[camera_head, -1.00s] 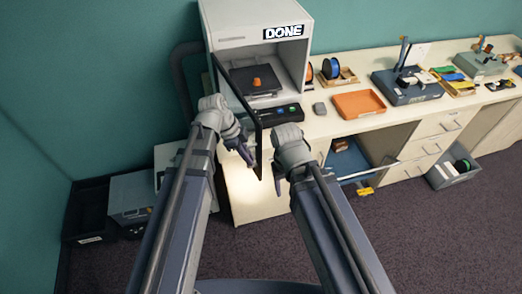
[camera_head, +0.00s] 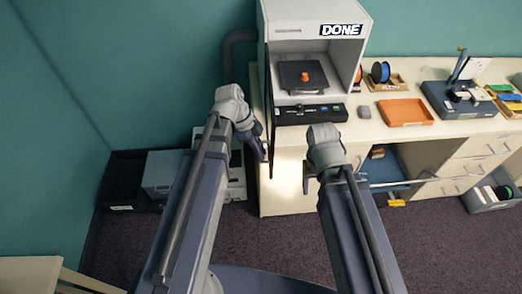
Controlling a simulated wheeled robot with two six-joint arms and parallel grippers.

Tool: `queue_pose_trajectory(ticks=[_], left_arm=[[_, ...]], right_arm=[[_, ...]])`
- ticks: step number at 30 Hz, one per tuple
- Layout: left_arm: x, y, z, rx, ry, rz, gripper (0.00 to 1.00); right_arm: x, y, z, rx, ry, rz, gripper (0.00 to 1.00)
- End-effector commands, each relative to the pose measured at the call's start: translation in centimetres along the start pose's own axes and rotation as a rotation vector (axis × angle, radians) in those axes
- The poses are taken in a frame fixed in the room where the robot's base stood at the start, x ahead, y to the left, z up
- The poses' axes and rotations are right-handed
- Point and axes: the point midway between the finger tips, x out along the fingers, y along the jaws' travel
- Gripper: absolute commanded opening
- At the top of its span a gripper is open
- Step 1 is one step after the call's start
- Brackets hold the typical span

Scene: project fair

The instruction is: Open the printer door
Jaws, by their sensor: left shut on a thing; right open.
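The white printer (camera_head: 276,32) with a "DONE" sign stands on the bench at the back. Its front is open. A small orange print (camera_head: 305,76) sits on the dark plate (camera_head: 292,72) inside. The dark-framed printer door (camera_head: 269,110) stands swung out at the printer's left side and shows nearly edge-on. My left gripper (camera_head: 261,152) is shut on the door's edge near its lower front end; the exact contact is partly hidden. My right gripper (camera_head: 308,181) is open and empty, in front of the bench, right of the door.
Grey boxes (camera_head: 165,175) stand on the floor at left. A wooden surface (camera_head: 30,275) is at lower left.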

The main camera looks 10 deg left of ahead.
Motion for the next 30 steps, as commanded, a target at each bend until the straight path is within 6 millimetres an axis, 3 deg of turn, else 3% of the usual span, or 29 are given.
queue_pose_trajectory(ticks=[1,2,5,17,30], left_arm=[[0.0,0.0,0.1,-0.001,-0.003,0.001,0.00],[0.0,0.0,0.1,-0.001,-0.003,0.001,0.16],[0.0,0.0,0.1,-0.001,-0.003,0.001,0.26],[-0.5,0.0,0.0,-0.001,-0.002,0.000,0.26],[-5.9,0.0,-0.2,-0.002,-0.002,-0.001,0.26]], right_arm=[[0.0,0.0,0.0,0.000,0.000,0.000,0.62],[0.0,0.0,0.0,0.000,0.000,0.000,0.62],[0.0,0.0,0.0,0.000,0.000,0.000,0.62],[-0.5,0.1,0.0,0.000,0.000,0.000,0.62],[-5.5,0.5,0.4,-0.005,-0.002,0.000,0.62]])
